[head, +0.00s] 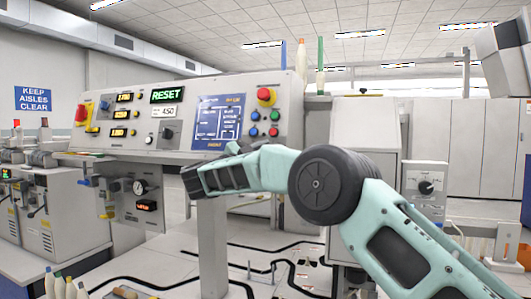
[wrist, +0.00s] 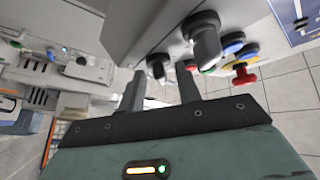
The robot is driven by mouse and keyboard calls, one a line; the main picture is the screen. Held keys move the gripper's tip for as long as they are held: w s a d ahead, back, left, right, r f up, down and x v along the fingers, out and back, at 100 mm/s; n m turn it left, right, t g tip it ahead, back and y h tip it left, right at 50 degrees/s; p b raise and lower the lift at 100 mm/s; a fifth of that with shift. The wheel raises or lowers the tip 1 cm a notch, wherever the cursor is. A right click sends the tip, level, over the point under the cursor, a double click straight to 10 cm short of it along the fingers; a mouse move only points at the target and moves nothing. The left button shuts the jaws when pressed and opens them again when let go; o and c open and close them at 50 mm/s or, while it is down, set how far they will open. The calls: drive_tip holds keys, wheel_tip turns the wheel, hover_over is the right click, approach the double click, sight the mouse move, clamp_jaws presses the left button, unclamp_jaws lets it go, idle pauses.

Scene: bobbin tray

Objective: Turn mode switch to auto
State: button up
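I cannot read which control is the mode switch. In the wrist view, a large dark knob (wrist: 205,38) sticks out from the grey panel, and a smaller black knob (wrist: 157,66) lies to its left. My gripper (wrist: 160,78) is open and empty; its two dark fingers are apart, with the smaller knob showing beyond the gap. Nothing visibly touches the fingers. In the head view, my gripper (head: 192,181) is in front of and below the control panel (head: 140,145), and its fingertips cannot be made out. A black rotary knob (head: 168,133) is on the panel front.
In the wrist view, a red button (wrist: 243,76) and several coloured buttons (wrist: 234,46) sit right of the knobs. In the head view, a red stop button (head: 266,97) is right of the blue screen (head: 219,122). A grey box with a dial (head: 426,187) stands at the right.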

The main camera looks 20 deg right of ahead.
drive_tip(key=shift+a, duration=0.1)
drive_tip(key=v, duration=1.7)
drive_tip(key=shift+p, duration=0.4)
drive_tip(key=shift+s+a+r, duration=0.1)
